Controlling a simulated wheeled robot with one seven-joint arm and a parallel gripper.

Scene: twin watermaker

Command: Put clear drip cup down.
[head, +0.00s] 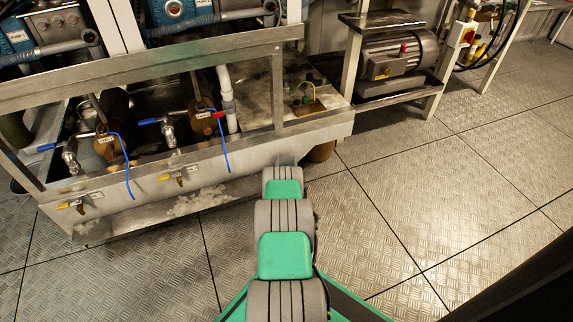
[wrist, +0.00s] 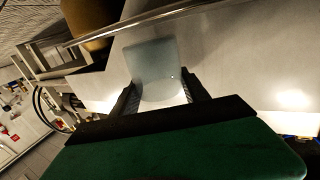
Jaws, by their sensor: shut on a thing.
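The clear drip cup (wrist: 155,60) is a pale, see-through cup in the wrist view. It sits between the two dark fingers of my gripper (wrist: 160,92), which is shut on it. A pale metal surface fills the picture behind the cup; I cannot tell whether the cup touches it. In the head view, my arm reaches forward to the lower front corner of the metal skid (head: 215,170). My gripper is hidden there behind my own arm links, and only a faint pale patch shows beyond them.
A tan round container (head: 321,151) stands under the skid's right corner; a brown rounded thing (wrist: 92,20) shows in the wrist view. A motor stand (head: 395,65) is behind right. Open floor (head: 440,190) lies right.

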